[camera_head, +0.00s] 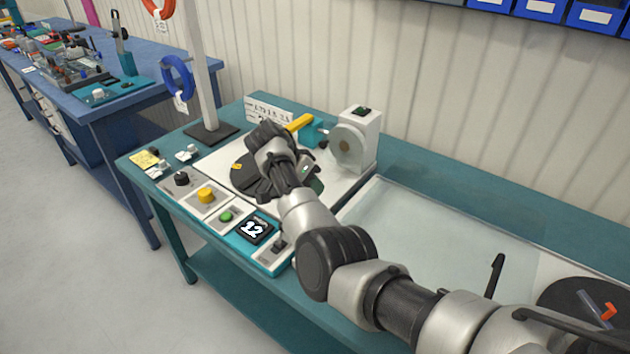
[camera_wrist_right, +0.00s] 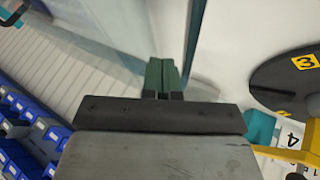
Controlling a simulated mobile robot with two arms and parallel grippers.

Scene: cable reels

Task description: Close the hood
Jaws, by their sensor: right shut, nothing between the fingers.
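What looks like the hood is a pale, see-through panel (camera_head: 440,235) over the right part of the teal bench. I cannot tell its exact tilt. A clear, pale surface (camera_wrist_right: 115,25) also shows at the upper left of the right wrist view. My right gripper (camera_head: 314,184) is over the machine's white plate, left of the panel and partly hidden by its own wrist. In the right wrist view its green fingertips (camera_wrist_right: 161,72) are together and empty. I cannot tell whether they touch anything. My left gripper is not in view.
A dark disc (camera_wrist_right: 290,78) marked 3 and a yellow lever (camera_head: 299,122) are close to my right gripper. A grey reel unit (camera_head: 352,145) stands behind it. Buttons and a display (camera_head: 254,229) reading 12 line the front edge. A post (camera_head: 203,75) rises behind left.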

